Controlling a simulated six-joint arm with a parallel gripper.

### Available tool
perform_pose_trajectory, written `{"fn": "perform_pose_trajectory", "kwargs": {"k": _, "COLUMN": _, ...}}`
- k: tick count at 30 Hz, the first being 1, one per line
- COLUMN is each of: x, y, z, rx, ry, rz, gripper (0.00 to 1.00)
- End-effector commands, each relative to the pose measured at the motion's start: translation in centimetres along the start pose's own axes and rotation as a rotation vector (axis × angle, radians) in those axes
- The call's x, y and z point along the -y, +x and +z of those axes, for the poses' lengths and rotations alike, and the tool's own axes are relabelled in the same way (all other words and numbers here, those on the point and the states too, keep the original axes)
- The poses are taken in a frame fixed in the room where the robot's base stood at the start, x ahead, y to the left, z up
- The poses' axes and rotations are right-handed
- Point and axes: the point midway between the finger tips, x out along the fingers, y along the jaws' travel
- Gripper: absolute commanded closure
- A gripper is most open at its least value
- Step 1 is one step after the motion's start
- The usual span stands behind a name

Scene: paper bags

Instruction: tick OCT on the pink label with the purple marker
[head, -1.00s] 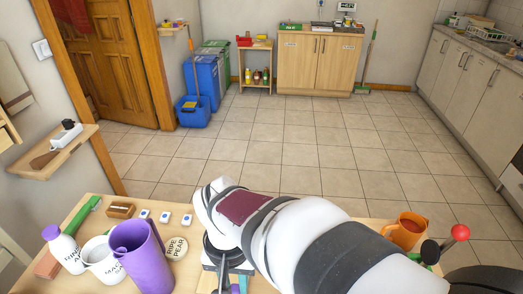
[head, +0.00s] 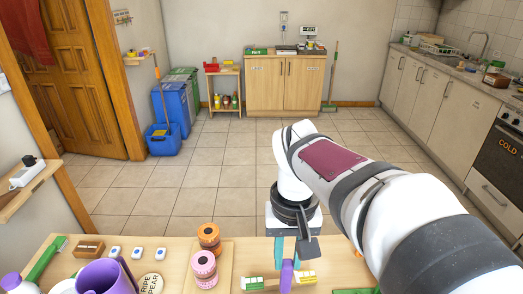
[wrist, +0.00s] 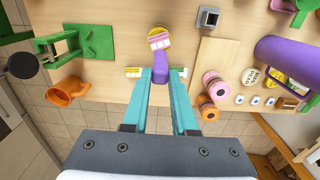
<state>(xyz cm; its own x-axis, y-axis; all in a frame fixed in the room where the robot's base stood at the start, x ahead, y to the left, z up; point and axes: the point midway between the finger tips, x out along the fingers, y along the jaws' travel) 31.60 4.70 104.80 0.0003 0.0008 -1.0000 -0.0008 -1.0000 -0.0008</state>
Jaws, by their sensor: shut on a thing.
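My gripper (head: 290,252) is shut on the purple marker (head: 287,275), which points down over the table; its teal fingers also show in the wrist view (wrist: 160,75). The marker's purple body (wrist: 160,64) is between the fingertips there. A small pink-and-white label (wrist: 159,42) lies just beyond the marker in the wrist view. Its print is too small to read, so I cannot make out OCT. I cannot tell whether the marker tip touches it. I cannot make this label out in the head view.
A yellow-and-white piece (head: 305,278) and a green-and-white piece (head: 252,283) flank the marker. Orange (head: 209,235) and pink (head: 204,265) rolls stand to the left, near a purple pitcher (head: 106,278).

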Motion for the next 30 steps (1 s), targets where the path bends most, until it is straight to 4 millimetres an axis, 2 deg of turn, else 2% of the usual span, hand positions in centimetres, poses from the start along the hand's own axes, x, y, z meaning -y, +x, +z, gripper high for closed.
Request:
{"fn": "perform_pose_trajectory", "kwargs": {"k": 5, "x": 0.0, "y": 0.1, "z": 0.1, "rx": 0.001, "ry": -0.001, "rz": 0.0, "gripper": 1.0}}
{"fn": "perform_pose_trajectory", "kwargs": {"k": 18, "x": 0.1, "y": 4.6, "z": 0.1, "rx": 0.002, "ry": -0.001, "rz": 0.001, "gripper": 1.0}}
{"fn": "perform_pose_trajectory", "kwargs": {"k": 30, "x": 0.1, "y": 4.9, "z": 0.1, "rx": 0.0, "ry": -0.001, "rz": 0.0, "gripper": 1.0}}
